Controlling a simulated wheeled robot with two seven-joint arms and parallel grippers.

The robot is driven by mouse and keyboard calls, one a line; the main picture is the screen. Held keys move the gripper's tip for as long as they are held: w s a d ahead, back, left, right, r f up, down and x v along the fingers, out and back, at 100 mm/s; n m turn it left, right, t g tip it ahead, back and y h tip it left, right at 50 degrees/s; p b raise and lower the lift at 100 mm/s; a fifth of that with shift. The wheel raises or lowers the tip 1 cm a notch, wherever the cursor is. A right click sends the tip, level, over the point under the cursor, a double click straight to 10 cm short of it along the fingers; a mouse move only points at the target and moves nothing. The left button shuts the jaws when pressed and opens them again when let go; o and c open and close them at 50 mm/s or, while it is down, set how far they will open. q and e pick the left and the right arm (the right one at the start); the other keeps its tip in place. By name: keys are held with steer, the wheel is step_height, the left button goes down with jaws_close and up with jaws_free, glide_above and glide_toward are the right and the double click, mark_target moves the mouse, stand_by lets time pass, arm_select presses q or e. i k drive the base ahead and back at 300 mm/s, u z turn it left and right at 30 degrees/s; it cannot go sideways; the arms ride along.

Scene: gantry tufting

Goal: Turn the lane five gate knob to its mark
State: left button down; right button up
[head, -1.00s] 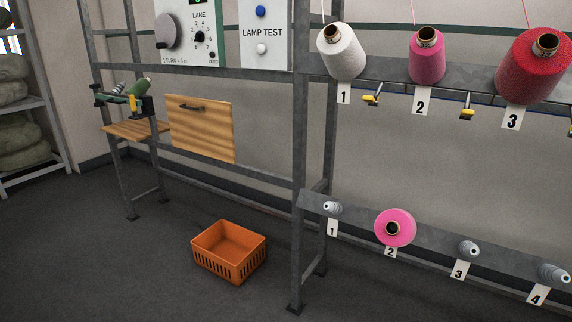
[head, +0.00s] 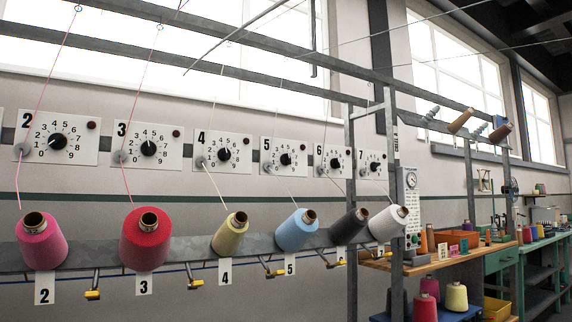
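The lane five gate knob (head: 286,159) is a small black dial on a white plate (head: 277,142) labelled 5, with a ring of numbers around it. It sits on the wall near the middle of the head view. Its pointer is too small to read surely, and I cannot make out a separate mark. A dark lamp (head: 303,146) is at the plate's upper right and a grey disc (head: 268,168) at its lower left. Below hangs the light blue lane five cone (head: 292,232). Neither of my grippers is in view.
Similar knob plates for lanes two, three (head: 148,148), four (head: 224,154), six and seven line the wall. A rail (head: 185,261) carries several yarn cones in front, with yellow-tipped levers (head: 93,294) below. Threads run upward. A workbench (head: 430,261) with cones stands at right.

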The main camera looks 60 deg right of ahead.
mark_target(285, 158)
steer(key=z, duration=1.4)
steer(key=i, duration=1.25)
steer(key=z, duration=0.15)
